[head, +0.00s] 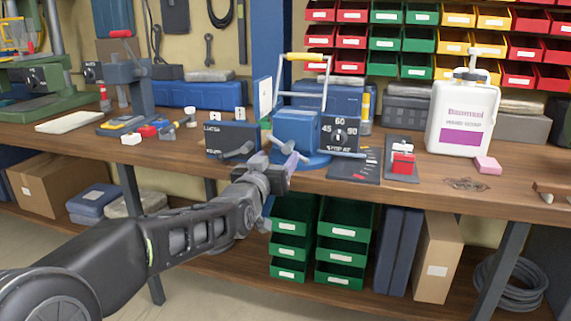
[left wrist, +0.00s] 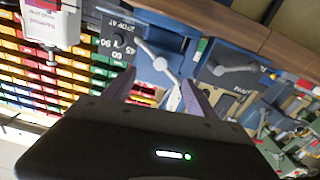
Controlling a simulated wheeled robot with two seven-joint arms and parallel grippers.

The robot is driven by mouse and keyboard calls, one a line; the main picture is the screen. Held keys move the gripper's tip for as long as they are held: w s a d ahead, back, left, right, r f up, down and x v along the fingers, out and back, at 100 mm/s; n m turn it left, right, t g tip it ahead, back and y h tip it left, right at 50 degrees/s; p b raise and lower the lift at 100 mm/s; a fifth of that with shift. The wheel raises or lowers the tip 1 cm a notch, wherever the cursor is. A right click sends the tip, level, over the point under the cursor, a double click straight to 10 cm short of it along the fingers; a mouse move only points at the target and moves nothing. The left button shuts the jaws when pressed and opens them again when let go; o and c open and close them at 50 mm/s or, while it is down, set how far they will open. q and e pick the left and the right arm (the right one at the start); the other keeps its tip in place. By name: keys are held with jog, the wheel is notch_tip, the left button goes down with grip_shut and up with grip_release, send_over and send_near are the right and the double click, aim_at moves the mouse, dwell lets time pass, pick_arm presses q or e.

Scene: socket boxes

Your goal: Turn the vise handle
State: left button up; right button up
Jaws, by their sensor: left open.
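The blue vise (head: 296,127) stands on a round base near the front edge of the workbench. Its grey handle, a bar with a rounded end, shows in the left wrist view (left wrist: 157,60) on the vise's front face. My left gripper (head: 287,158) is in front of the vise, and its purple-grey fingers partly cover the handle area in the head view. In the left wrist view the fingers (left wrist: 160,92) are apart, with the handle's lower part reaching into the gap between them. I cannot tell whether they touch it. My right gripper is not in view.
A dark box with a grey lever (head: 233,138) stands just left of the vise. A dial panel marked with numbers (head: 339,134) is to its right. The wooden bench (head: 335,190) runs across.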

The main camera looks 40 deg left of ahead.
aim_at(285, 149)
pick_arm(q)
jog(key=shift+w+a+f, duration=0.1)
jog(key=shift+w+f, duration=0.1)
jog(key=shift+w, duration=0.1)
jog(key=x, duration=0.7)
jog(key=shift+w+a+f, duration=0.1)
jog(key=shift+w+a, duration=0.05)
jog(key=shift+w, duration=0.15)
grip_shut()
dwell(0.5)
